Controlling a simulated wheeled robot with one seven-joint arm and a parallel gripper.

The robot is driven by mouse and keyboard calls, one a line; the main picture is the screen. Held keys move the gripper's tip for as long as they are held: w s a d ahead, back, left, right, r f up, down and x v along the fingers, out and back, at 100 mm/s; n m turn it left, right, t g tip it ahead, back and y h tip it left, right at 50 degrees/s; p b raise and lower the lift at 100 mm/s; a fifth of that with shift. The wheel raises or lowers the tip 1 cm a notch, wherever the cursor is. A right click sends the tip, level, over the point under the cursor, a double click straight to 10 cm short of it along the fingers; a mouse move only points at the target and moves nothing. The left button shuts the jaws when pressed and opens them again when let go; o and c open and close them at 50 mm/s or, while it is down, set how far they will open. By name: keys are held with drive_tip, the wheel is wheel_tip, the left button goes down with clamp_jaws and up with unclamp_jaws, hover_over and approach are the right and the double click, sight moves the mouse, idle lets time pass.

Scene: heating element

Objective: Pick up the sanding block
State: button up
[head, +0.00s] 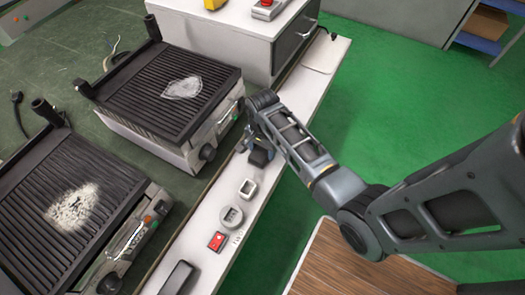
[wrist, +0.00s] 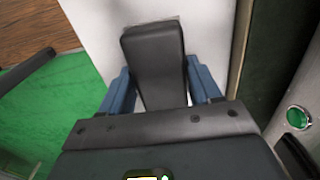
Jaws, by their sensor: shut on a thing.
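A black block with rounded edges, which I take to be the sanding block (wrist: 155,65), sits between the two blue fingers of my gripper (wrist: 160,88) in the wrist view. The fingers are shut on its sides. In the head view my gripper (head: 256,138) is low over the white ledge, beside the far grill. The dark block (head: 261,157) shows just below it there, partly hidden by the gripper. I cannot tell whether the block touches the ledge or is slightly above it.
Two ribbed grills, one far (head: 140,85) and one near (head: 30,190), stand left of the ledge (head: 222,190). A white-framed part (head: 248,188), a round gauge (head: 231,216), a red switch (head: 216,241) and a black item (head: 177,279) lie along the ledge. A white cabinet (head: 240,40) stands behind.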

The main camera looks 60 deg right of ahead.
drive_tip(key=shift+c, duration=1)
drive_tip(key=shift+r, duration=0.1)
drive_tip(key=shift+r, duration=0.3)
drive_tip(key=r, duration=0.3)
drive_tip(key=shift+s+d+r, duration=0.15)
drive_tip(key=shift+d+r, duration=0.1)
drive_tip(key=shift+r, duration=0.1)
drive_tip(key=s+d+r, duration=0.6)
drive_tip(key=s+d, duration=0.1)
drive_tip(key=d, duration=0.1)
drive_tip(key=shift+s+r, duration=0.25)
drive_tip(key=shift+s, duration=0.1)
